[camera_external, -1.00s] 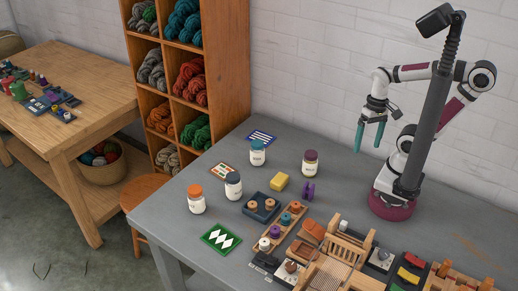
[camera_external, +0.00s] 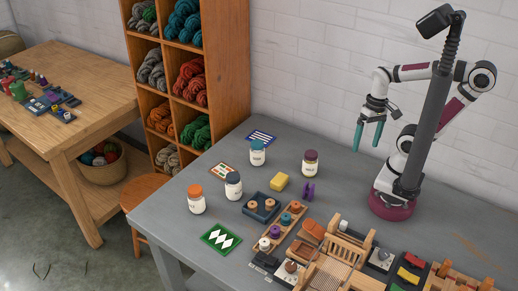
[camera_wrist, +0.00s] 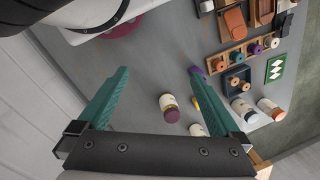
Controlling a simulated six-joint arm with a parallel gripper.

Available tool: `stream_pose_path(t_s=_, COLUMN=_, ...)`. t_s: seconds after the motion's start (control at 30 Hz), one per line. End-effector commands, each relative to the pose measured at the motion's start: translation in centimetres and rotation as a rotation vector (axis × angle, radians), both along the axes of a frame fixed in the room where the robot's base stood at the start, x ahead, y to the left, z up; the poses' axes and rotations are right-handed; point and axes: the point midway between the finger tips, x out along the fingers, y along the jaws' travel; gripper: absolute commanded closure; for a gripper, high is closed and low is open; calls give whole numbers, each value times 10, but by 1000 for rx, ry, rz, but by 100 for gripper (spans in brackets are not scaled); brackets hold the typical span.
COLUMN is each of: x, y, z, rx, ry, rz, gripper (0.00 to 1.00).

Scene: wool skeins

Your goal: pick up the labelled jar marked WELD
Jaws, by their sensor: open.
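Four white-bodied jars with labels stand on the grey table: one with an orange lid (camera_external: 196,203), one with a navy lid (camera_external: 233,188), one with a teal lid (camera_external: 257,156) and one with a maroon lid (camera_external: 310,167). The label lettering is too small to read, so I cannot tell which is marked WELD. My gripper (camera_external: 368,140) hangs open and empty above the table, right of the maroon-lidded jar. In the wrist view my gripper's (camera_wrist: 158,72) teal fingers are wide apart; the maroon-lidded jar (camera_wrist: 167,102) shows between them, farther off.
A yellow block (camera_external: 279,182) and a purple piece (camera_external: 308,191) lie near the maroon-lidded jar. A dark tray (camera_external: 248,210) with spools, a wooden spool rack (camera_external: 281,234) and a small loom (camera_external: 345,250) fill the front. Bare table lies between the maroon-lidded jar and my base.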

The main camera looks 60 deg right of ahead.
Motion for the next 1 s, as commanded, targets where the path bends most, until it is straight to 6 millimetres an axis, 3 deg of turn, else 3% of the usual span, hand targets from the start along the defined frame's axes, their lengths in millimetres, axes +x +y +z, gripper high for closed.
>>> stream_pose_path(t_s=0.07, x=27, y=5, z=11, rx=13, ry=-142, rz=26, gripper=0)
stream_pose_path(t_s=0.13, x=72, y=22, z=34, rx=57, ry=-359, rz=62, gripper=0)
stream_pose_path(t_s=0.23, x=146, y=70, z=74, rx=191, ry=-640, rz=55, gripper=0)
stream_pose_path(t_s=0.3, x=192, y=108, z=86, rx=285, ry=-749, rz=-24, gripper=0)
stream_pose_path(t_s=0.37, x=225, y=138, z=76, rx=322, ry=-784, rz=-134, gripper=0)
stream_pose_path(t_s=0.4, x=241, y=154, z=58, rx=311, ry=-787, rz=-219, gripper=0)
stream_pose_path(t_s=0.47, x=255, y=171, z=19, rx=232, ry=-785, rz=-347, gripper=0)
stream_pose_path(t_s=0.53, x=248, y=175, z=-38, rx=43, ry=-782, rz=-468, gripper=0)
stream_pose_path(t_s=0.6, x=220, y=164, z=-89, rx=-210, ry=-794, rz=-530, gripper=0)
stream_pose_path(t_s=0.7, x=168, y=137, z=-128, rx=-560, ry=-831, rz=-531, gripper=0)
stream_pose_path(t_s=0.8, x=129, y=117, z=-138, rx=-798, ry=-865, rz=-494, gripper=0)
stream_pose_path(t_s=0.87, x=117, y=110, z=-139, rx=-876, ry=-876, rz=-478, gripper=0)
stream_pose_path(t_s=1.0, x=124, y=87, z=-147, rx=-925, ry=-880, rz=-476, gripper=0)
